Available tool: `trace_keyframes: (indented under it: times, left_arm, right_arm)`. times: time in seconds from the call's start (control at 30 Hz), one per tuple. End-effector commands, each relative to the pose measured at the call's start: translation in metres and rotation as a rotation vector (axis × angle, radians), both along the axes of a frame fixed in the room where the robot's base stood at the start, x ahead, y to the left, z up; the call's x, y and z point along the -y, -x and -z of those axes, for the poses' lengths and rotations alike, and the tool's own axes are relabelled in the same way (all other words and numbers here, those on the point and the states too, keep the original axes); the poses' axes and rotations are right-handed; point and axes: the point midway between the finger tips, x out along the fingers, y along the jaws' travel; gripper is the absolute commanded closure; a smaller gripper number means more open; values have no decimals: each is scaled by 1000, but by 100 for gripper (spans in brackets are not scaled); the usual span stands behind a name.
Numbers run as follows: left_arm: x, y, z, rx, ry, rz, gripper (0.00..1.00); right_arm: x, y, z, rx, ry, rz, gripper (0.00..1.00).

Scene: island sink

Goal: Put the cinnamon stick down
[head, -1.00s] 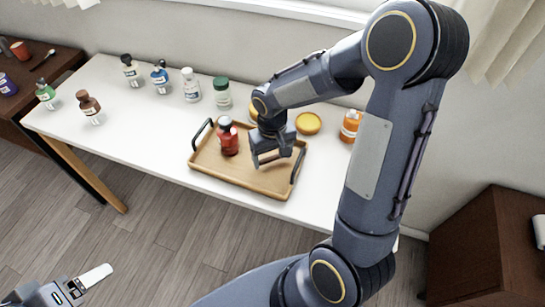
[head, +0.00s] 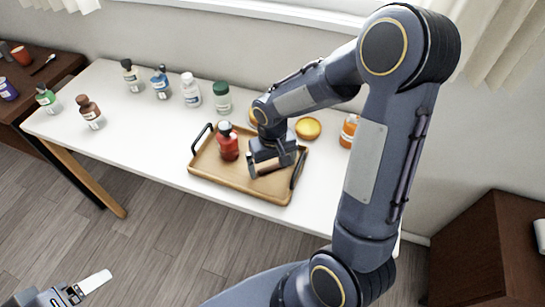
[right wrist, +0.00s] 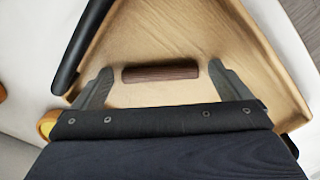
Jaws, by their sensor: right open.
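The cinnamon stick (right wrist: 160,73) is a short dark brown rod in the right wrist view, over the wooden tray's floor (right wrist: 165,30). My right gripper (right wrist: 161,80) is open around it, with a small gap between each finger and the stick's ends. Whether the stick touches the tray is hard to tell. In the head view my right gripper (head: 271,167) is low over the right part of the tray (head: 226,178). My left gripper (head: 88,287) is at the bottom left, away from the table; only one pale finger shows clearly.
A red bottle (head: 228,146) stands on the tray, left of my right gripper. Behind the tray are a green-capped jar (head: 221,98), a yellow round lid or dish (head: 308,128) and an orange jar (head: 348,130). Several bottles stand on the left of the white table (head: 140,130).

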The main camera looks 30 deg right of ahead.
Motion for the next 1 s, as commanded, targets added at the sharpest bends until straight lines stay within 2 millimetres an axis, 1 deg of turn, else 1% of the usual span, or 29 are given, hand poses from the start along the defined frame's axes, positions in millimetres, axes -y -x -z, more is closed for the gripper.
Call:
trace_keyframes:
  times: [0.03,0.07,0.17,0.4,0.5,0.6,0.77,0.87,0.97,1.0]
  left_arm:
    - [0,0,-6,0,0,0,23]
    - [0,0,-4,0,0,0,23]
    - [0,0,-5,0,0,0,23]
    - [0,0,-8,0,0,0,23]
    - [0,0,-10,0,0,0,23]
    - [0,0,-10,0,0,0,23]
    - [0,0,-11,0,0,0,23]
    - [0,0,-11,0,0,0,23]
    - [0,0,-11,0,0,0,23]
    - [0,0,-11,0,0,0,23]
  right_arm:
    - [0,0,-6,1,0,0,3]
    - [0,-1,-7,2,0,1,3]
    - [0,-1,-23,5,0,1,3]
    - [0,-1,-76,7,0,1,3]
    - [0,-1,-95,5,0,1,3]
    - [0,-1,-109,4,-1,0,3]
    - [0,2,-123,7,-4,0,3]
    - [1,15,-134,37,-36,7,3]
    - [-1,44,-149,104,-100,15,3]
    - [-2,58,-155,140,-131,19,3]
